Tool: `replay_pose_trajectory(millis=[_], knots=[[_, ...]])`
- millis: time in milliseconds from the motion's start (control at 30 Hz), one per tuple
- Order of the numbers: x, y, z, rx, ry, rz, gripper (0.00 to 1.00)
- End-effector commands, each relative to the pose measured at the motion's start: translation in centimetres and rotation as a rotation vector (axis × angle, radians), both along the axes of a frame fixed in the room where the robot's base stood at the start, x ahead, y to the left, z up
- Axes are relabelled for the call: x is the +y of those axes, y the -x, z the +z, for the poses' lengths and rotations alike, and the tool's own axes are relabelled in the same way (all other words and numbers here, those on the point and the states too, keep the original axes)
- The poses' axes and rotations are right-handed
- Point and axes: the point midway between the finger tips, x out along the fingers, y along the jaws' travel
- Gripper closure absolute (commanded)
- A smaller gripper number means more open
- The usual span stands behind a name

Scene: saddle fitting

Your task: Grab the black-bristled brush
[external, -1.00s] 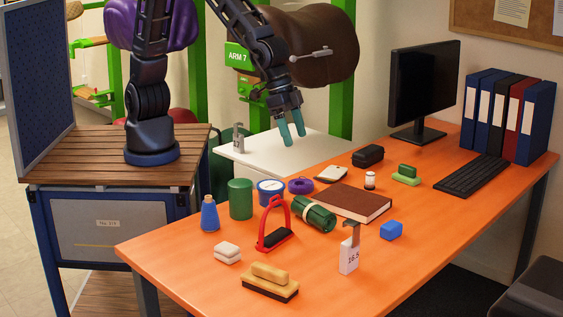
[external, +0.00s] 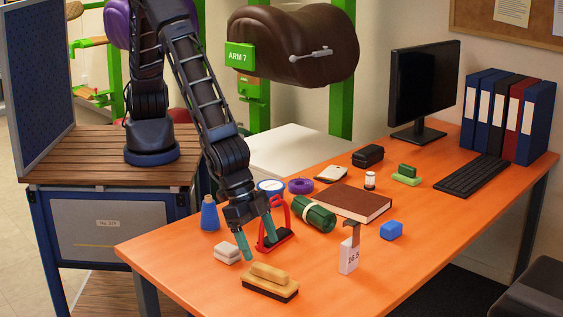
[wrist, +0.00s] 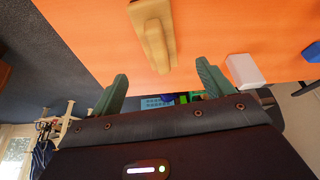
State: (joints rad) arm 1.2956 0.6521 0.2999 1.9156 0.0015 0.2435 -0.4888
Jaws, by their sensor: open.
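The black-bristled brush (external: 270,282) lies on the front part of the orange desk, bristles down, with a tan wooden body and raised grip. In the wrist view the brush (wrist: 153,35) is at the top centre, beyond my fingertips. My gripper (external: 259,249) is open, with its teal fingers pointing down, above and just behind the brush. It appears empty and apart from the brush. In the wrist view my gripper (wrist: 161,72) shows both fingers spread.
A red stirrup (external: 272,238) stands close behind the right finger. The desk's front left corner is clear.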

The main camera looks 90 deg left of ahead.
Motion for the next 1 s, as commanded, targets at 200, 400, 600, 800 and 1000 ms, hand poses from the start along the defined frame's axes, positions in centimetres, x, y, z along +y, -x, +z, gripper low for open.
replay_pose_trajectory(millis=[200,400,600,800,1000], knots=[[-0.5,-1.0,-2.8,0.002,-0.003,0.002,0.20],[-0.9,-1.5,-4.4,0.001,-0.002,0.000,0.20],[-1.2,-1.9,-5.6,0.002,-0.002,0.001,0.20],[-1.8,-2.7,-8.0,0.002,-0.003,0.002,0.20],[-2.2,-3.1,-9.2,0.001,-0.002,0.001,0.20]])
